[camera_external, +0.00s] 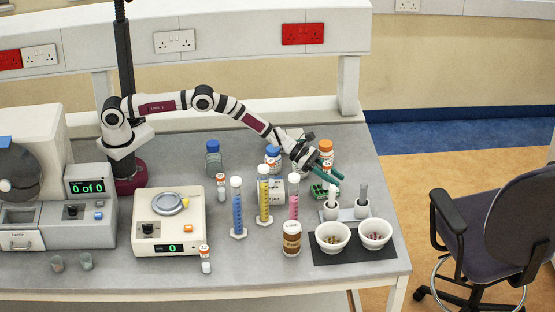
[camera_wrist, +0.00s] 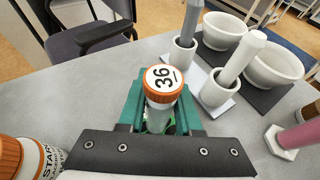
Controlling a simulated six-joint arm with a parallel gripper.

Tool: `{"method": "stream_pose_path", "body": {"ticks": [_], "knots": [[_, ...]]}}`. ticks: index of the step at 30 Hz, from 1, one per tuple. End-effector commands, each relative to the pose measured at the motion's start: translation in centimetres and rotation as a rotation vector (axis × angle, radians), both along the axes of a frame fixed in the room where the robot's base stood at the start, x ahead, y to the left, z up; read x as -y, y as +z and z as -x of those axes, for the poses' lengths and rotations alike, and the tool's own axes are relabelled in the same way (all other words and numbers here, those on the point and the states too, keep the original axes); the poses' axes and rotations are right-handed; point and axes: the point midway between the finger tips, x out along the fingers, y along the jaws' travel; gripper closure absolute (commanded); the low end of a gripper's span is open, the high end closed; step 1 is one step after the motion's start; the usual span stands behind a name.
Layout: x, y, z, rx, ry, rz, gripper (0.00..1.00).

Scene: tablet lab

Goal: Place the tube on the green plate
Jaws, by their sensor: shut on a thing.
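The tube (camera_wrist: 161,95) has an orange-rimmed white cap marked 36 and stands between the green fingers of my gripper (camera_wrist: 160,104) in the wrist view. My gripper is shut on it, and the tube looks roughly upright. In the external view my gripper (camera_external: 337,174) is at the right part of the bench, and the held tube is mostly hidden by it. The green plate (camera_external: 320,191) lies on the bench just below and left of my fingertips. Bits of green show under the tube in the wrist view, but I cannot tell whether the tube touches the plate.
White mortars (camera_external: 332,237) and upright pestles (camera_external: 363,192) stand close in front. A brown jar (camera_external: 292,238), a pink cylinder (camera_external: 293,206) and an orange-capped bottle (camera_external: 326,147) are near. Other small tubes (camera_external: 221,186) stand left. The bench's right edge is close.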

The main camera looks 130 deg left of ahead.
Motion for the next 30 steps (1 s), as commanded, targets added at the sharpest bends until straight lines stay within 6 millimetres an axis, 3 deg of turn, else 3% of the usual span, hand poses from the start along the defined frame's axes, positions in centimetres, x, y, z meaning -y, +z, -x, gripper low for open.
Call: {"method": "stream_pose_path", "body": {"ticks": [2, 3, 8, 20, 30], "knots": [[0.0, -0.2, 0.0, 0.0, 0.0, 0.0, 1.0], [0.0, -0.2, 0.0, 0.0, 0.0, 0.0, 0.63], [0.0, -0.2, 0.0, 0.0, 0.0, 0.0, 0.37], [0.1, 0.5, 0.7, 0.0, -0.001, 0.002, 0.37], [1.4, 3.2, 7.2, -0.001, 0.001, 0.001, 0.37]]}}
